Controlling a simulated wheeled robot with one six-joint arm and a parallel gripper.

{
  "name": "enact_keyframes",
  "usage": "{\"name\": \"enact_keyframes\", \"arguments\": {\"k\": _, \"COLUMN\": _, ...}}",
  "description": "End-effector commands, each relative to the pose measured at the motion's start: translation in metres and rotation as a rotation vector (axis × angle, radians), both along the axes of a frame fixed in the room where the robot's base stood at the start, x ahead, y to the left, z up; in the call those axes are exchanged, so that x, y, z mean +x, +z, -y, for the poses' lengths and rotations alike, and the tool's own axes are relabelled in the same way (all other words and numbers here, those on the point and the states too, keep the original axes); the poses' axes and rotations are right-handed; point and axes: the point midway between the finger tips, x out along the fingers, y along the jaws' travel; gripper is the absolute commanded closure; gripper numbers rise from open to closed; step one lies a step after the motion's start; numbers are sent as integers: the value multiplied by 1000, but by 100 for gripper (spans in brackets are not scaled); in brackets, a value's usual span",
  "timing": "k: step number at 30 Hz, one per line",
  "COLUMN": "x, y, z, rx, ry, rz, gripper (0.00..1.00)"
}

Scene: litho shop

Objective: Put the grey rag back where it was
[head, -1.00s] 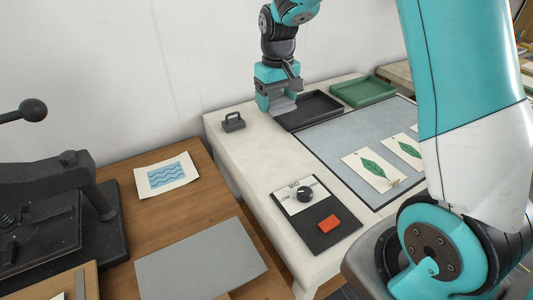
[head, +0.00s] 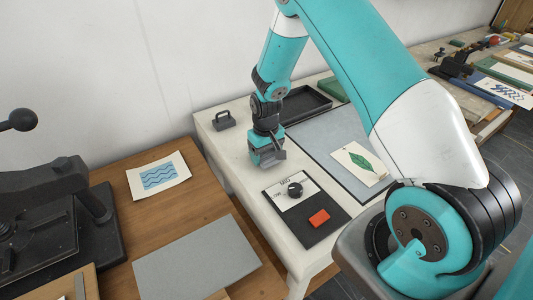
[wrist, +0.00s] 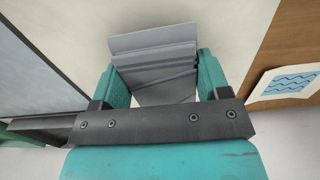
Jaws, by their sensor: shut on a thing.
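The grey rag (wrist: 153,62) shows as a folded, layered grey piece between the two teal fingers in the wrist view. In the head view only a small part of the rag (head: 278,154) shows beside the fingers. My gripper (head: 266,158) is shut on it, over the white bench top (head: 228,150), between the black handled block and the control panel. The wrist view shows pale bench surface beyond the rag. I cannot tell whether the rag touches the bench.
A control panel (head: 322,233) with a dial and red button lies just in front. The black handled block (head: 224,120) stands behind left. A black tray (head: 307,103), green tray (head: 333,88) and grey mat (head: 320,140) with a leaf print (head: 345,152) lie beyond. A wooden table (head: 120,222) is left.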

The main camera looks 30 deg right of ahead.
Motion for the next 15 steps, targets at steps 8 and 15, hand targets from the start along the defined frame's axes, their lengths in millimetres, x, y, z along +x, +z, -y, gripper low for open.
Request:
{"name": "enact_keyframes", "arguments": {"k": 8, "x": 0, "y": -9, "z": 0, "rx": 0, "ry": 0, "rz": 2, "gripper": 53}}
{"name": "enact_keyframes", "arguments": {"k": 15, "x": 0, "y": -12, "z": 0, "rx": 0, "ry": 0, "rz": 1, "gripper": 19}}
